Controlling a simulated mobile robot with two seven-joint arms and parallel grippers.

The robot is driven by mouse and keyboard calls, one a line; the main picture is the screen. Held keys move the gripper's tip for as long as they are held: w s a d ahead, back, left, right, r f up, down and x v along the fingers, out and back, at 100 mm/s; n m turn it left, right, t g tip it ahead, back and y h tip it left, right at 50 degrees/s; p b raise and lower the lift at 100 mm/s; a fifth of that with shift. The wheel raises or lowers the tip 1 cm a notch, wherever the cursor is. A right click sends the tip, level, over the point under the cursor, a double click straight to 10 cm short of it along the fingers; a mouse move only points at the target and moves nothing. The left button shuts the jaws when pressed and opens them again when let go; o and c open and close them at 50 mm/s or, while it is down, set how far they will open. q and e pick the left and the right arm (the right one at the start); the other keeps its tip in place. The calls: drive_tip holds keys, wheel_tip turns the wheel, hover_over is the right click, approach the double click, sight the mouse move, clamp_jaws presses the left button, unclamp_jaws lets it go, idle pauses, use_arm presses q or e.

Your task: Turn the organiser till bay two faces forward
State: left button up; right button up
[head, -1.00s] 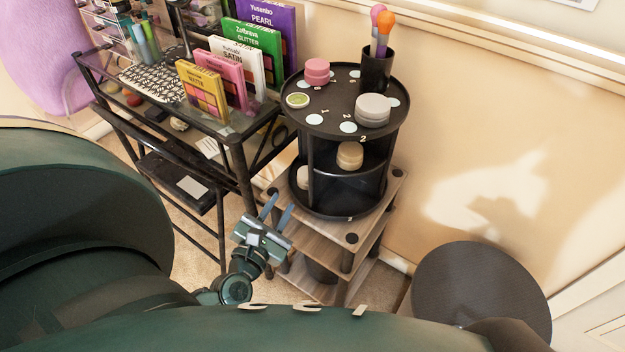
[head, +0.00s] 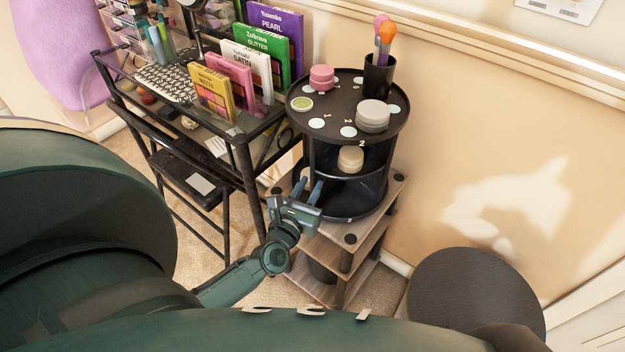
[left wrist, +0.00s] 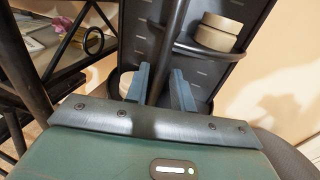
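The organiser is a round black two-tier carousel (head: 335,115) on a small wooden shelf stand. A white "2" shows on its top rim, front right. A beige jar (head: 350,159) sits inside below. My left gripper (head: 309,186) is open at the front-left upright post. In the left wrist view the post (left wrist: 176,40) passes between the two fingers (left wrist: 160,84); contact cannot be told. My right gripper is not seen.
The wooden stand (head: 345,233) is below the organiser. A round dark top (head: 477,298) is at the lower right. The wall is behind.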

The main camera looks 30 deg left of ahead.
use_arm(q)
drive_tip(key=shift+w+a, duration=0.25)
drive_tip(key=shift+w, duration=0.95)
drive_tip(key=shift+c, duration=0.4)
clamp_jaws()
